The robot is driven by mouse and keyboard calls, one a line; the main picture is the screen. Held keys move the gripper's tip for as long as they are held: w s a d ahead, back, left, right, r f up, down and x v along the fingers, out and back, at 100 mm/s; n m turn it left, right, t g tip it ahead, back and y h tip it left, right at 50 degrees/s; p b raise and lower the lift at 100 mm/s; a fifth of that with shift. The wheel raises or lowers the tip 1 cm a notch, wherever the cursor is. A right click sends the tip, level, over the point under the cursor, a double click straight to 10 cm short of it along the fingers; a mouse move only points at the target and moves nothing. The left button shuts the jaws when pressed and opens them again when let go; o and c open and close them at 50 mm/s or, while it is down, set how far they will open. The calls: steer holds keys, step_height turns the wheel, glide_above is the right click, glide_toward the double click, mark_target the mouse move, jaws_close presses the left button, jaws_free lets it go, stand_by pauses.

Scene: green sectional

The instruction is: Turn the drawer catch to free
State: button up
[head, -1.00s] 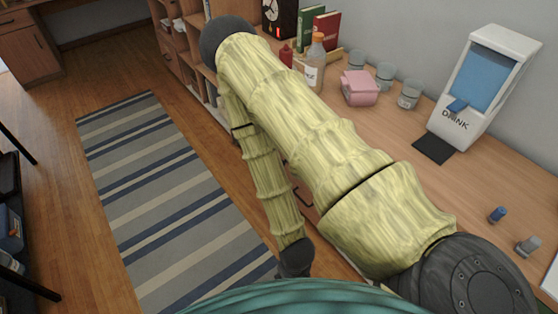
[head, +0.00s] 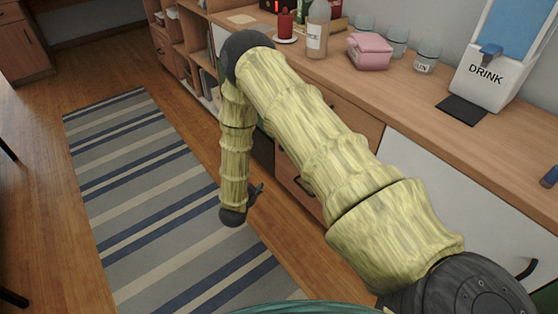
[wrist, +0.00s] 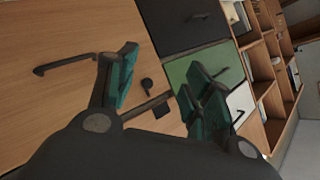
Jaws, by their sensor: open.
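In the wrist view my gripper (wrist: 162,84) is open, with its teal finger pads apart and nothing between them. Beyond the fingers is a wooden drawer front with a dark bar handle (wrist: 62,64). A small dark catch (wrist: 147,87) sits on the wood, between the fingers as seen from the wrist and apart from them. A dark strip (wrist: 147,107) lies just below it; I cannot tell how the catch is turned. In the head view my gripper (head: 257,191) hangs beside the drawers, and my arm hides the catch.
The counter holds a drink dispenser (head: 490,62), a pink box (head: 369,52), a bottle (head: 317,30) and jars. Green (wrist: 196,70) and dark (wrist: 182,22) panels adjoin the wooden front. The striped rug (head: 150,190) and floor beside the drawers are clear.

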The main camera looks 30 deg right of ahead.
steer(key=w+d+m+g+h+b, duration=0.85)
steer(key=m+b, duration=0.65)
steer(key=m, duration=0.3)
steer(key=w+d+b, duration=0.1)
steer(key=d+b, duration=0.2)
steer(key=d, duration=0.8)
steer(key=shift+w+f+h, duration=0.15)
steer(key=shift+w+h, duration=0.2)
steer(key=shift+w, duration=0.05)
steer(key=c, duration=1.1)
steer(key=shift+o, duration=0.2)
steer(key=shift+t, duration=0.25)
